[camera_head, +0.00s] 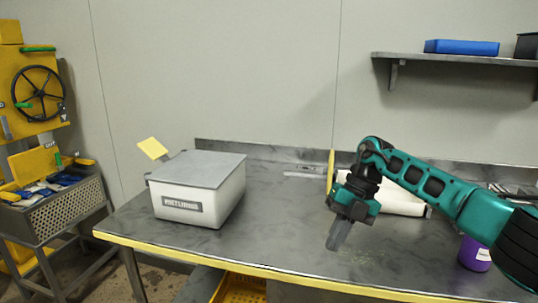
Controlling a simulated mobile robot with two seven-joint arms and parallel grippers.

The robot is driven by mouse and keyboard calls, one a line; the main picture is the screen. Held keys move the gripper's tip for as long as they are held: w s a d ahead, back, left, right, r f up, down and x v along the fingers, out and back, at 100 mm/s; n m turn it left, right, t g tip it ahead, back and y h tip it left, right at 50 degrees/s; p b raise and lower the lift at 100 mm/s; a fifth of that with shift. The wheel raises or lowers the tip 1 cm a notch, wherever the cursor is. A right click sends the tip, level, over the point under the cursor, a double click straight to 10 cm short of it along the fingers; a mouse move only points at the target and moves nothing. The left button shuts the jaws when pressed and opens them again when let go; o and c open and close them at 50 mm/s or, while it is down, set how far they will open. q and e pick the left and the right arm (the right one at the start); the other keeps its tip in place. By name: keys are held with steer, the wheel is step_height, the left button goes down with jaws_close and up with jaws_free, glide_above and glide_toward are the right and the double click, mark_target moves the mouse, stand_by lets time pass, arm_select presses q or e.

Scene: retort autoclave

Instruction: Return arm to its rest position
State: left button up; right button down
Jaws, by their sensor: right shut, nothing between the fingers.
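My right arm comes in from the right in teal and black. Its right gripper (338,234) points down over the right half of the metal table (280,218). Its fingers are together with nothing between them. The gripper seems to hang above the tabletop, but the exact gap is hard to tell. My left gripper is out of view.
A white lidded box (203,190) stands on the table's left half, with a yellow paddle (153,148) behind it. A white roll (398,200) lies behind my right arm. A purple container (474,254) stands at right. A wall shelf (450,60) hangs above. The middle tabletop is clear.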

steer(key=s+a+f+m+t+y, duration=0.1)
steer(key=s+a+f+m+y, duration=0.1)
steer(key=s+a+y, duration=0.6)
steer(key=s+a+f+m+t+y, duration=0.25)
steer(key=a+y, duration=0.35)
steer(key=a, duration=0.6)
steer(key=s+d+f+m+t+h+p, duration=0.1)
steer(key=s+d+f+m+t+h, duration=0.2)
steer(key=d+f+m+t+h, duration=0.7)
steer(key=s+d+f+m+t+h, duration=0.35)
steer(key=d+m, duration=0.35)
steer(key=m, duration=0.8)
steer(key=s+d+f+m+g+h, duration=0.3)
steer(key=s+d+f+g, duration=0.1)
steer(key=s, duration=0.6)
steer(key=d+f, duration=0.1)
steer(key=d, duration=0.1)
steer(key=shift+d+f, duration=0.35)
steer(key=shift+d, duration=0.05)
steer(key=shift+d+m, duration=0.1)
steer(key=shift+m, duration=0.15)
